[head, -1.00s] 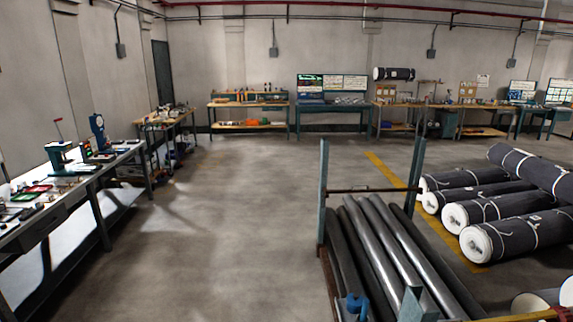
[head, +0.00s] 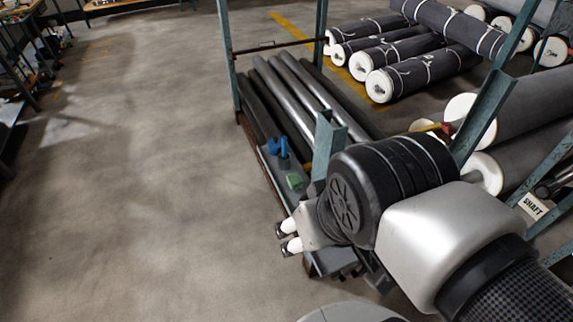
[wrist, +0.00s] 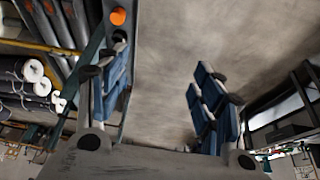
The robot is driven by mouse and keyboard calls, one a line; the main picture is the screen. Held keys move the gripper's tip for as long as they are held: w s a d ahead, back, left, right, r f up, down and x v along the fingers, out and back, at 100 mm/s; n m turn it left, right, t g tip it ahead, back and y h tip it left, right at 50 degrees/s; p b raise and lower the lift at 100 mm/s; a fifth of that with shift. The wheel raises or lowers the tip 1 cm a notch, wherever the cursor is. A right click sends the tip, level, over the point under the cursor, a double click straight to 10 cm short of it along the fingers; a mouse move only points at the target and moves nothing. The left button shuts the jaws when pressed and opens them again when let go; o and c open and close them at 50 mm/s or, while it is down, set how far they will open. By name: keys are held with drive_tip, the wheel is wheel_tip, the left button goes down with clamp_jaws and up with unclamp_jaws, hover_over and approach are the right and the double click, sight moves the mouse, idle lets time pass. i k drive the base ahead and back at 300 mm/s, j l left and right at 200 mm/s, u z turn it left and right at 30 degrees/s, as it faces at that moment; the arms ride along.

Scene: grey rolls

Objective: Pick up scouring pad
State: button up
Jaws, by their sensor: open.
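A small green block-like thing (head: 295,181), which looks like the scouring pad, lies on the grey end ledge (head: 268,160) of the roll rack in the head view. A blue object (head: 278,148) stands just behind it. My gripper (head: 282,240) is in front of and below the green thing in the head view, apart from it. In the wrist view, the blue-padded fingers of my gripper (wrist: 160,95) are spread wide with only floor between them. I cannot make out the green thing in the wrist view.
The rack holds several grey rolls (head: 305,95), with a teal post (head: 325,145) close to my arm. Wrapped rolls (head: 425,70) lie behind. An orange round thing (wrist: 118,16) shows beyond the left finger in the wrist view. Open floor (head: 150,180) lies left.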

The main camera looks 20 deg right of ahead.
sight(295, 181)
drive_tip(key=i+j+z, duration=0.2)
drive_tip(key=z, duration=0.25)
drive_tip(key=i+j+z, duration=0.3)
drive_tip(key=z, duration=0.15)
drive_tip(key=i+j+z, duration=0.15)
drive_tip(key=j+z, duration=0.25)
drive_tip(key=i+j+z, duration=0.1)
drive_tip(key=j+z, duration=0.35)
drive_tip(key=i+j, duration=0.1)
drive_tip(key=j, duration=0.8)
drive_tip(key=i+z, duration=0.05)
drive_tip(key=i, duration=0.05)
